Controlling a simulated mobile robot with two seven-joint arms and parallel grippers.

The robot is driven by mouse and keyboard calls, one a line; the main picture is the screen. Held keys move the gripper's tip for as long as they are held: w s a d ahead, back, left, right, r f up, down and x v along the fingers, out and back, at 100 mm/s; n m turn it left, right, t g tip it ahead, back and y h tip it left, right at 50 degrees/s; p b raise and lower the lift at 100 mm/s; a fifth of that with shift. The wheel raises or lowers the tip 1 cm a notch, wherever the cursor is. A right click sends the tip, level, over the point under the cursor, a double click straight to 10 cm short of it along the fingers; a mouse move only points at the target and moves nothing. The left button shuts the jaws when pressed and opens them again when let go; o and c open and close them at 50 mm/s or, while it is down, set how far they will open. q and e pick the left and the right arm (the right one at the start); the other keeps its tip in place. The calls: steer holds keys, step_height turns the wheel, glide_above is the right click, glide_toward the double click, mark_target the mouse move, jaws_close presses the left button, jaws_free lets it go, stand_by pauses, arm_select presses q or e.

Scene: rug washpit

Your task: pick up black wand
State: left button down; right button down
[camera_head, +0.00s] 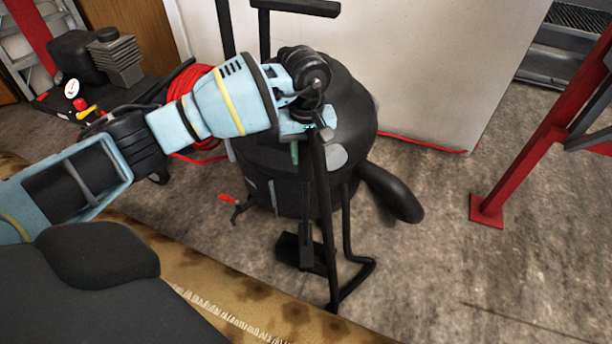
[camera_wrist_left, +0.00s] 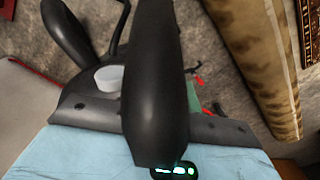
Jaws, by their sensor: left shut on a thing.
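The black wand (camera_head: 322,200) is a thin dark tube in the head view. It stands nearly upright and slightly tilted in front of a black drum-shaped machine (camera_head: 352,115). My left gripper (camera_head: 312,124) is at the wand's upper part and shut on it. The fingers are partly hidden by the wrist and the dark parts around them. In the left wrist view a large black rounded shape (camera_wrist_left: 155,75) fills the middle, close to the lens; I cannot tell whether it is the wand. My right gripper is not in view.
A thick black hose (camera_head: 392,192) bends out right of the drum. A compressor (camera_head: 95,60) and red coiled hose (camera_head: 180,82) stand at left. A red post (camera_head: 535,135) is at right. A rolled rug (camera_head: 180,250) lies in front. Concrete floor is clear at lower right.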

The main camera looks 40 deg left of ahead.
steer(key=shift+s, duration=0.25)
